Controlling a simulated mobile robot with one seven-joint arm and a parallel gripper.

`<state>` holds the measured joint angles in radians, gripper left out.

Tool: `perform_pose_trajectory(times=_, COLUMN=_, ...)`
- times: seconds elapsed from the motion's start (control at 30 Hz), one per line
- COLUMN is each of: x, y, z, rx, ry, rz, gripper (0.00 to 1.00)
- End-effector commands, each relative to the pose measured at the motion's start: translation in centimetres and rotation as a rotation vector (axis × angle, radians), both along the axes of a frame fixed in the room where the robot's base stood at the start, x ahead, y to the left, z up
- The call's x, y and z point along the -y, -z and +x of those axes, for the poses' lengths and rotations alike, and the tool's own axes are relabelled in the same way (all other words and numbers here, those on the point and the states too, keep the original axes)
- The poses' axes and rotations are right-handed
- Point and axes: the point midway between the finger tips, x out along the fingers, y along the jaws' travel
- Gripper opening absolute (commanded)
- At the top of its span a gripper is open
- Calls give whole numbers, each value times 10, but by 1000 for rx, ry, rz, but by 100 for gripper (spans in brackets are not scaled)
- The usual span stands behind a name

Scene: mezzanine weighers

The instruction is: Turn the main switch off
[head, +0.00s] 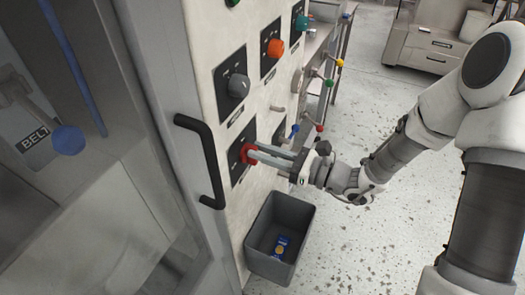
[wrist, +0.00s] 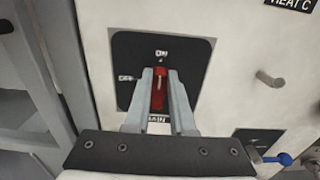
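The main switch (head: 245,154) is a red rotary handle on a black plate on the pale cabinet front. In the wrist view its red handle (wrist: 160,88) stands upright, its white line toward the upper label; another label is to the left. The small lettering is hard to read. My gripper (head: 254,153) reaches the switch from the right. In the wrist view my gripper's fingers (wrist: 160,76) lie along both sides of the handle and appear to touch it. The fingers partly hide the name label below the plate.
A black door handle (head: 207,160) stands out just left of the switch. A grey knob (head: 238,86) and an orange knob (head: 275,48) sit above. A grey bin (head: 256,262) stands below. Small coloured valve levers (head: 319,127) are to the right; open floor lies beyond.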

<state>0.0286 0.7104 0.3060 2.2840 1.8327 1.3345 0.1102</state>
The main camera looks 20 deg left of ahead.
Motion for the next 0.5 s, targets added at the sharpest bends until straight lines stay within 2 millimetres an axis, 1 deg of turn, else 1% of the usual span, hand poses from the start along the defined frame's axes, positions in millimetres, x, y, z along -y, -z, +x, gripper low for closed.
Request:
perform_pose_trajectory(times=0.33, x=0, y=0, z=0, rx=4, ry=0, rz=0, gripper=0)
perform_pose_trajectory(times=0.5, x=0, y=2, z=-1, rx=40, ry=0, rz=-3, gripper=0)
